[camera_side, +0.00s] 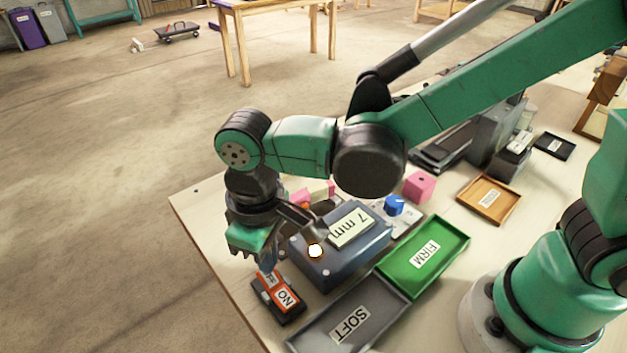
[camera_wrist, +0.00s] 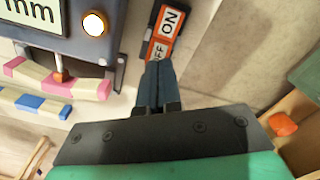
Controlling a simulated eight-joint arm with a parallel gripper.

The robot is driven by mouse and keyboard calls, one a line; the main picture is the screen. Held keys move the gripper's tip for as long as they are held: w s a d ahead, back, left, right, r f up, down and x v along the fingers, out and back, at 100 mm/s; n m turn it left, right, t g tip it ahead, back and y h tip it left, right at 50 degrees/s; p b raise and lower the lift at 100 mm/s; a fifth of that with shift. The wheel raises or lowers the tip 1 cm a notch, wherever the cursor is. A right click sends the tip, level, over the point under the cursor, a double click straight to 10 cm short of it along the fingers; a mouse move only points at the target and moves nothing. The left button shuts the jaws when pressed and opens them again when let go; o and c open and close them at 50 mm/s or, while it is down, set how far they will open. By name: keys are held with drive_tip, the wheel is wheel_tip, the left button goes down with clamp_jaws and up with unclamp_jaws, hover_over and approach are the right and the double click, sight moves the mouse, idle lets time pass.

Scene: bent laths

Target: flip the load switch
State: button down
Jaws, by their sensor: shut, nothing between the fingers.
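The load switch is an orange rocker (camera_side: 281,294) with white ON and OFF labels, on a dark base at the table's near left edge. It also shows in the wrist view (camera_wrist: 171,22), where my fingertips overlap its OFF end. My gripper (camera_side: 268,264) points down, shut and empty, over the OFF end. In the wrist view my gripper (camera_wrist: 158,66) hides part of the OFF label. I cannot tell whether the tips touch the rocker, or which way it is tilted.
A blue-grey box (camera_side: 350,257) with a "7 mm" display and a bright lamp (camera_wrist: 95,23) stands beside the switch. A grey SOFT tray (camera_side: 376,302) and green FIRM tray (camera_side: 452,237) lie nearby.

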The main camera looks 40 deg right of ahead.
sight(272, 280)
drive_tip(key=shift+f, duration=1.9)
idle(0.6)
drive_tip(key=shift+r, duration=3.5)
drive_tip(key=d+r+m+t, duration=0.2)
drive_tip(key=d+m+t, duration=0.1)
drive_tip(key=d, duration=0.7)
drive_tip(key=d+r+m+t, duration=0.2)
drive_tip(key=d+m+t, duration=0.1)
drive_tip(key=d, duration=0.6)
drive_tip(key=shift+d+t, duration=0.4)
drive_tip(key=shift+t, duration=0.1)
drive_tip(key=shift+w, duration=0.1)
